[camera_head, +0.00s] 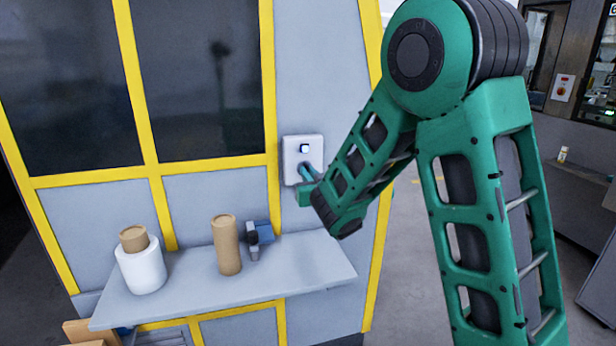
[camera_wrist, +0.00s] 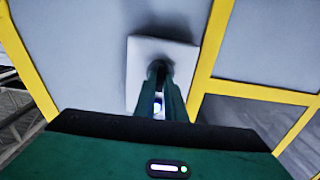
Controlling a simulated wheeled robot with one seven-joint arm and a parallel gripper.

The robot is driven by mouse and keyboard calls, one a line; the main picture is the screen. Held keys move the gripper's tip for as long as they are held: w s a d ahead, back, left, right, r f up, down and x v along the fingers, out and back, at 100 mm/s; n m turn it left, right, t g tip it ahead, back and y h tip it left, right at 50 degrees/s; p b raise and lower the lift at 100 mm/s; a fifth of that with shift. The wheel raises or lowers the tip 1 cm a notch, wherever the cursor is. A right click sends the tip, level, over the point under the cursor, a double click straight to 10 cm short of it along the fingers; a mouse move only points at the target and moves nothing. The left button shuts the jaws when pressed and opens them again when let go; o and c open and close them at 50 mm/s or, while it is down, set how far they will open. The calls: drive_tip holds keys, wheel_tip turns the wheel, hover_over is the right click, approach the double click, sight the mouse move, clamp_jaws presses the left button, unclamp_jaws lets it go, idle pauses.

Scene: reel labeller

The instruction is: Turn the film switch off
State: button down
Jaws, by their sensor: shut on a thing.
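The film switch is on a white box (camera_head: 290,162) on the grey panel, beside the yellow frame post. A small lit square (camera_head: 304,148) shows on the box's upper part. My gripper (camera_head: 306,172) reaches the lower part of the box and is shut on the switch knob there. The knob is mostly hidden by the fingers, so its angle cannot be told. In the wrist view the white box (camera_wrist: 140,78) is behind my gripper (camera_wrist: 160,72), whose fingertips close around the dark knob. A bluish light shows between the fingers.
A grey shelf (camera_head: 200,302) juts out below the box. On it stand a white film roll (camera_head: 143,270) with a cardboard core, a brown cardboard roll (camera_head: 226,246) and a small blue and grey device (camera_head: 260,236). Another machine (camera_head: 575,60) stands at the far right.

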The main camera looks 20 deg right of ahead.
drive_tip(key=shift+n, duration=0.4)
drive_tip(key=shift+s+a+f+n, duration=0.1)
drive_tip(key=shift+n, duration=2.75)
drive_tip(key=shift+w+a+f+n, duration=0.1)
drive_tip(key=shift+f+n, duration=0.05)
drive_tip(key=shift+n, duration=2.75)
drive_tip(key=shift+s+f+n, duration=0.1)
drive_tip(key=shift+n, duration=2.75)
drive_tip(key=c, duration=1.8)
unclamp_jaws()
drive_tip(key=shift+r, duration=0.1)
